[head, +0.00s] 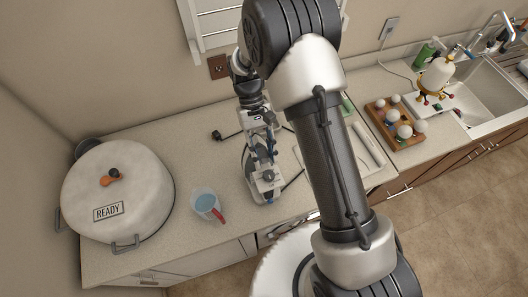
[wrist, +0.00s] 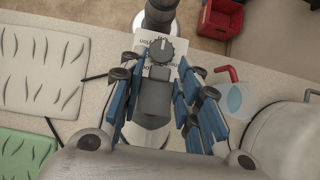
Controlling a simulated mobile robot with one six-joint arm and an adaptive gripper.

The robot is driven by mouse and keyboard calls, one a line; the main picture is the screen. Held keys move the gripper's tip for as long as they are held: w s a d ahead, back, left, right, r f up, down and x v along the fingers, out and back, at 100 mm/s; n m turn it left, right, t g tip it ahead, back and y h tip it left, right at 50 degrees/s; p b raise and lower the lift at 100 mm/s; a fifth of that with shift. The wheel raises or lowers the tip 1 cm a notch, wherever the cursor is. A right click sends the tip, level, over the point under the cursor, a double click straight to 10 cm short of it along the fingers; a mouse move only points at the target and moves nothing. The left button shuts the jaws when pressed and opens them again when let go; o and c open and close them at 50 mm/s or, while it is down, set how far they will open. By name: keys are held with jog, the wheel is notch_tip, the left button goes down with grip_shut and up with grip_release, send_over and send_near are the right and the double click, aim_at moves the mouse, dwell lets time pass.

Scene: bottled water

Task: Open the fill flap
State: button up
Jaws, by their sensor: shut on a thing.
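A silver appliance (head: 249,178) stands on the counter, mostly hidden behind my gripper in the head view. In the wrist view, its silver body (wrist: 150,136) lies below my fingers. A grey knob (wrist: 154,50) sits over a white printed label beyond the fingertips. A grey tab-like piece (wrist: 158,88), which seems to be the fill flap, lies between my blue-padded fingers. My gripper (wrist: 160,84) is over the appliance and shut on this piece; the exact contact is hard to see. It also shows in the head view (head: 264,160). The flap's hinge is not clear.
A measuring jug (head: 207,205) with blue liquid stands left of the appliance. A large lidded pot (head: 119,190) marked READY is further left. A wooden tray (head: 383,135) with pale balls and a sink (head: 492,92) are to the right. A red crate (wrist: 220,18) is on the floor.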

jog(key=g, duration=0.1)
jog(key=g+b, duration=0.1)
jog(key=w+g+h, duration=0.1)
jog(key=shift+a+r+b, duration=0.15)
jog(key=shift+r+b, duration=0.1)
jog(key=shift+b, duration=0.05)
jog(key=shift+w+r+g+h+b, duration=0.2)
jog(key=shift+g+b, duration=0.3)
jog(key=shift+g, duration=0.2)
jog(key=shift+w+r+g+h+b, duration=0.1)
jog(key=shift+r+g+h+b, duration=0.1)
jog(key=shift+g+b, duration=0.4)
jog(key=o, duration=0.8)
jog(key=shift+r, duration=0.15)
